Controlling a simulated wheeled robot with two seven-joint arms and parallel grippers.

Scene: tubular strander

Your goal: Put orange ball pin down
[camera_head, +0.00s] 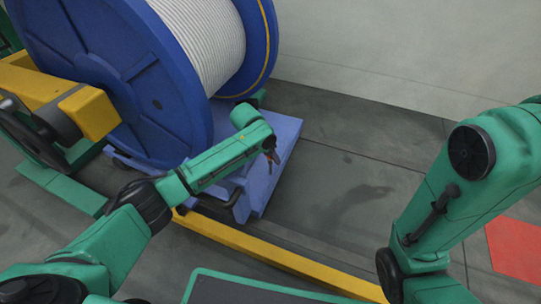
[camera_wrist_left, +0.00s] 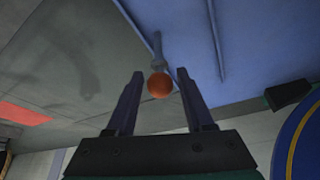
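The orange ball pin (camera_wrist_left: 160,85) has a round orange head and a grey shaft. In the left wrist view it lies between the tips of my left gripper, shaft pointing away toward the edge of the blue platform (camera_wrist_left: 195,35). A gap shows on each side of the ball, so the fingers look open. In the head view my left gripper (camera_head: 271,153) is over the blue platform (camera_head: 276,165), near its right edge; the pin is barely visible there. I cannot tell whether the pin touches the platform. My right arm is in the head view, but its gripper is not.
A large blue reel (camera_head: 130,85) wound with pale cable (camera_head: 208,45) stands behind the left arm. A yellow beam (camera_head: 270,258) crosses in front of the platform. Grey floor (camera_head: 350,165) to the right is open; a red patch (camera_head: 515,250) lies at far right.

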